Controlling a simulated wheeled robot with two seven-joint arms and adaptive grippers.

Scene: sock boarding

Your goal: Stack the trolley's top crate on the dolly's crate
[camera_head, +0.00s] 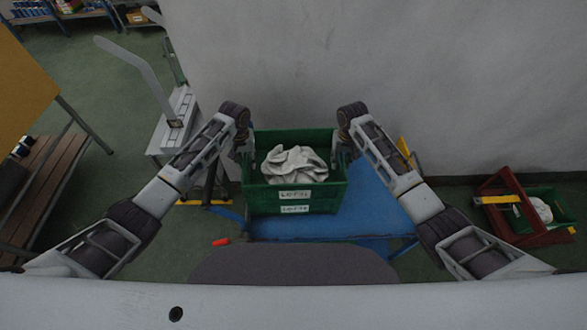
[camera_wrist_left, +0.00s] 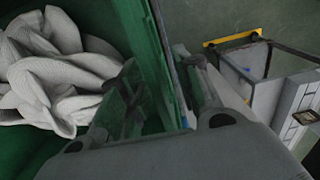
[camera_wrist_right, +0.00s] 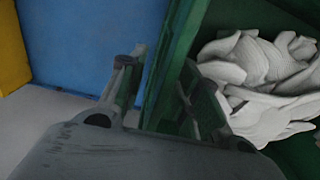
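The trolley's top crate (camera_head: 330,187), green with a white label, holds crumpled pale socks (camera_head: 294,165). A second label (camera_head: 295,209) just below appears to belong to a lower green crate. My left gripper (camera_head: 244,152) is at its left wall and my right gripper (camera_head: 344,152) at its right wall. In the left wrist view, my fingers straddle the crate wall (camera_wrist_left: 148,40), one inside and one outside. The right wrist view shows the same at the other wall (camera_wrist_right: 178,60); whether either pair grips is unclear. The dolly's crate (camera_head: 561,205), green with pale contents, is at far right.
The crates stand on the blue trolley (camera_head: 380,205). The red dolly (camera_head: 510,190) stands on the floor at right, beside the pale wall (camera_head: 450,80). A grey stand (camera_head: 178,120) is left of the trolley, and a wooden bench (camera_head: 55,185) is further left.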

